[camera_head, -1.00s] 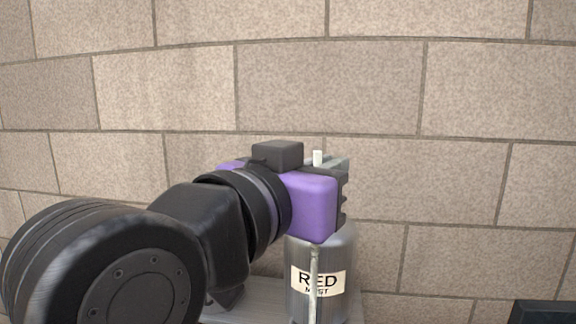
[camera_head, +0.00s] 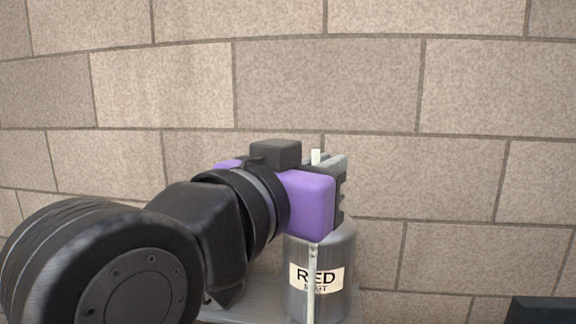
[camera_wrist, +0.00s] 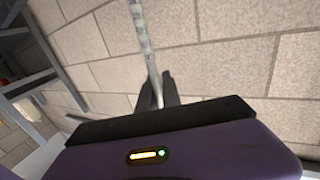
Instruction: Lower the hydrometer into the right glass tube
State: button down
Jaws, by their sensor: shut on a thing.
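My gripper (camera_head: 336,165) is shut on the hydrometer, a thin pale rod. In the head view its white top end (camera_head: 316,156) sticks up above the jaws, and its lower stem (camera_head: 312,275) shows below my purple wrist housing. In the wrist view the rod (camera_wrist: 145,40) runs from the top edge down to between the dark fingertips (camera_wrist: 160,92). In the head view the stem passes in front of a grey canister labelled RED, with smaller print below (camera_head: 335,280). I cannot make out either glass tube in any view.
The canister stands on a grey surface (camera_head: 268,298), partly hidden by my arm. A block wall (camera_head: 470,90) closes off the back. A dark object (camera_head: 545,310) shows at the lower right corner. The wrist view shows grey metal framing (camera_wrist: 62,60) at left.

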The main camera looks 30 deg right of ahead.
jog(key=shift+f+b, duration=0.75)
jog(key=shift+f, duration=0.35)
dwell(0.4)
jog(key=shift+f+b, duration=1.25)
jog(key=shift+f, duration=0.4)
notch_tip(320, 180, down, 13)
jog(key=b, duration=1)
dwell(2.2)
jog(key=shift+r, duration=0.2)
